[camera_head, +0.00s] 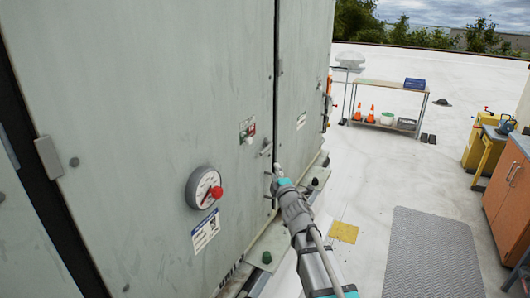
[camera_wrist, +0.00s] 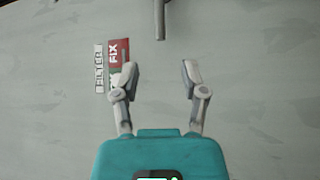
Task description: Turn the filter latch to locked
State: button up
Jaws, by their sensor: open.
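The filter latch (camera_head: 266,150) is a small grey handle on the pale grey-green cabinet door, right of the red, white and green filter label (camera_head: 248,130). In the wrist view the latch (camera_wrist: 161,20) is a narrow bar hanging from the top edge, its upper part out of frame. The label (camera_wrist: 118,52) lies left of it, partly hidden by the left finger. My gripper (camera_wrist: 159,75) is open and empty, its fingers on either side of the bar's line, with the bar's lower end beyond the fingertips. In the head view my gripper (camera_head: 278,172) is close to the door, just below the latch.
A round gauge (camera_head: 204,187) with a red knob sits on the door to the left. A dark seam runs down right of the latch. A grey mat (camera_head: 432,255) and yellow floor patch (camera_head: 343,232) lie right. A table (camera_head: 390,85) and orange cabinet (camera_head: 506,180) stand farther off.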

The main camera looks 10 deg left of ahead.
aim_at(265, 151)
jog(key=p+x, duration=0.2)
jog(key=x, duration=1.1)
jog(key=shift+w+a, duration=0.15)
jog(key=shift+w, duration=0.05)
grip_shut()
